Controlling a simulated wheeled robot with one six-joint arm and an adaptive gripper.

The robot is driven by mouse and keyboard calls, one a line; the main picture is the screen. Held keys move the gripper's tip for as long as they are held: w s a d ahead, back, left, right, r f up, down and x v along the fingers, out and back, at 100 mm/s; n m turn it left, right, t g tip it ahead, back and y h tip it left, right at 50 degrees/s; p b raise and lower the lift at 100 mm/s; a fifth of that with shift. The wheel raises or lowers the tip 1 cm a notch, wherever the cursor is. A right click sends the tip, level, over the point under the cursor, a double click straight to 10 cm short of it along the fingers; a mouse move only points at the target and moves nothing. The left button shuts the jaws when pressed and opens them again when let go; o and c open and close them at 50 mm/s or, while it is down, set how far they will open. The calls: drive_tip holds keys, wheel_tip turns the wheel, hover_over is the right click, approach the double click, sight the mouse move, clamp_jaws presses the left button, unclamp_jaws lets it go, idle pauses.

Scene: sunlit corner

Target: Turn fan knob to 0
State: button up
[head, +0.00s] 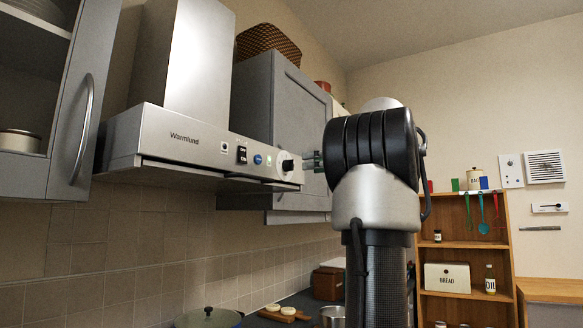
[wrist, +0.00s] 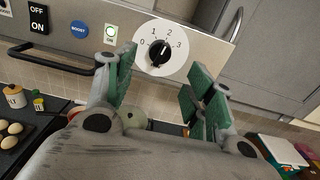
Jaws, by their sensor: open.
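The black fan knob (head: 288,165) is at the right end of the range hood front. In the wrist view the knob (wrist: 160,53) sits on a white dial marked 0, 1, 2 and 3. Its pale pointer mark points upward, seemingly between 1 and 2, away from the 0 at the left; the exact setting is hard to tell. My gripper (head: 314,160) is just right of the knob in the head view. In the wrist view my gripper (wrist: 160,75) is open, its green-padded fingers either side of the knob's line, apparently apart from it.
The Warmlund hood (head: 190,140) also carries an ON/OFF switch (wrist: 39,19), a blue BOOST button (wrist: 79,29) and a lit green indicator (wrist: 111,33). A rail (wrist: 50,62) runs below the front. A grey wall cabinet (head: 290,110) stands close behind on the right.

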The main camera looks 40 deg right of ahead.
sight(289, 165)
drive_tip(key=x, duration=0.7)
drive_tip(key=shift+w, duration=0.35)
drive_tip(key=shift+a, duration=0.1)
drive_tip(key=c, duration=1)
